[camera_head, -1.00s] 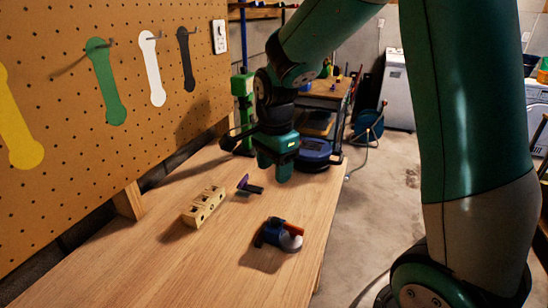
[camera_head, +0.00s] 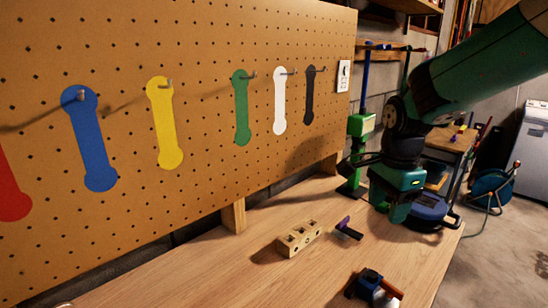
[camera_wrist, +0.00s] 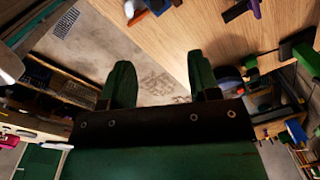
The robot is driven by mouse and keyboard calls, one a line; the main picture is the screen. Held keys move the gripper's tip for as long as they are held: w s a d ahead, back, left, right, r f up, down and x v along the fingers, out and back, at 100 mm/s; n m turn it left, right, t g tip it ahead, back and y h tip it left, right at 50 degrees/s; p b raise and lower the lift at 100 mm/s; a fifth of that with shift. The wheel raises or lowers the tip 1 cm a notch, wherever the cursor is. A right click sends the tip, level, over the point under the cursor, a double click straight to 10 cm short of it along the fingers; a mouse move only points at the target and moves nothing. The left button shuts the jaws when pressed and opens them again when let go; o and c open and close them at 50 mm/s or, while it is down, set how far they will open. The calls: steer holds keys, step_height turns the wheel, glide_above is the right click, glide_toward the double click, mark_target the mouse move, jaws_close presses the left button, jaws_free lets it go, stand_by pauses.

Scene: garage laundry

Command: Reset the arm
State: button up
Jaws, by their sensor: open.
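My arm reaches in from the upper right in the head view. My gripper (camera_head: 392,208) hangs over the far right part of the wooden workbench (camera_head: 200,280), apart from the small items there. In the wrist view its two green fingers (camera_wrist: 160,75) are spread wide with nothing between them. Floor and a bench edge show beyond them.
A wooden block with holes (camera_head: 299,239), a purple-and-black tool (camera_head: 347,229) and a blue tool with an orange part (camera_head: 370,283) lie on the bench. A pegboard (camera_head: 210,45) with coloured wrench-shaped outlines stands behind. A green stand (camera_head: 358,150) is close beside my gripper.

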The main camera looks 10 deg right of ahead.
steer(key=s+a+r+n+y, duration=0.2)
steer(key=s+a+n, duration=0.6)
steer(key=s+n, duration=0.2)
steer(key=s+a+r+n+y, duration=0.1)
steer(key=s+a+n+y, duration=0.1)
steer(key=s+a+n, duration=0.6)
steer(key=s+n, duration=0.1)
steer(key=n, duration=0.5)
steer(key=shift+s+r, duration=0.35)
steer(key=shift+s, duration=0.05)
steer(key=shift+a, duration=0.1)
